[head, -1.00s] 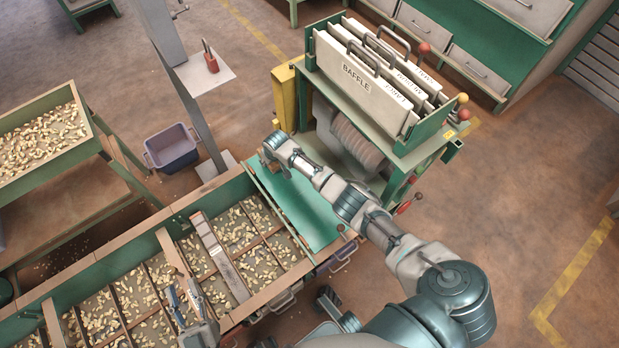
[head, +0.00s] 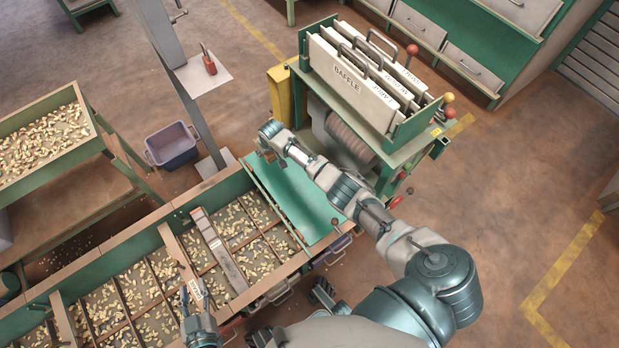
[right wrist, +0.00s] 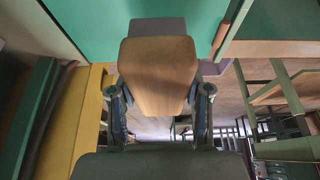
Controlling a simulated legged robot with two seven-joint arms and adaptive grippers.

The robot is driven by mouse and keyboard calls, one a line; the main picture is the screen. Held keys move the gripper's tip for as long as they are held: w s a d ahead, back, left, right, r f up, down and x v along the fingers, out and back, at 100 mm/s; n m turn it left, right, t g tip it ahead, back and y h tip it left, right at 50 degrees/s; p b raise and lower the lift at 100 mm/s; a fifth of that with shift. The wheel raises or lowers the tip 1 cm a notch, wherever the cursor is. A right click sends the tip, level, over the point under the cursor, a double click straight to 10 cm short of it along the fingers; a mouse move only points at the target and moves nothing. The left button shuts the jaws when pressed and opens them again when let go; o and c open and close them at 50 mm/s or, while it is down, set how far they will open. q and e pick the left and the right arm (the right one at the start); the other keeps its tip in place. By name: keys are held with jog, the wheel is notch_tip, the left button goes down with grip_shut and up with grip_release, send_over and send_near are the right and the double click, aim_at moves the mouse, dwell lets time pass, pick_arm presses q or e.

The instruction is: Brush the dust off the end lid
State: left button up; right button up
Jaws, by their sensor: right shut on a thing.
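The end lid (head: 312,212) is a flat green plate over the right end of the long nut hopper; any dust on it is too fine to make out. My right gripper (head: 267,154) is at the lid's far left edge, with its fingers partly hidden. In the right wrist view it is shut on a wooden-backed brush (right wrist: 158,75). A green surface (right wrist: 115,20) shows beyond the brush; I cannot tell whether the brush touches it. My left gripper (head: 196,304) is over the near side of the hopper, its fingers apart and empty.
The hopper (head: 105,262) holds nuts between dividers. A machine with white plates marked BAFFLE (head: 347,82) stands beyond the lid. A purple-grey bin (head: 172,146) and a post foot are on the floor behind. Another nut tray (head: 92,112) is at left. Floor at right is clear.

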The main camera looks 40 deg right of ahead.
jog(key=shift+r+p, duration=0.45)
jog(key=shift+r, duration=0.25)
jog(key=shift+r+p, duration=0.3)
jog(key=shift+r, duration=0.05)
jog(key=shift+r+p, duration=0.7)
pick_arm(q)
jog(key=s+a+f+g+y, duration=0.1)
jog(key=s+a+f+g, duration=0.2)
jog(key=s+f+g, duration=0.2)
jog(key=shift+s+a+f+g+y, duration=0.2)
jog(key=shift+s+f+g+y, duration=0.15)
jog(key=shift+s+g, duration=0.35)
jog(key=shift+f, duration=0.1)
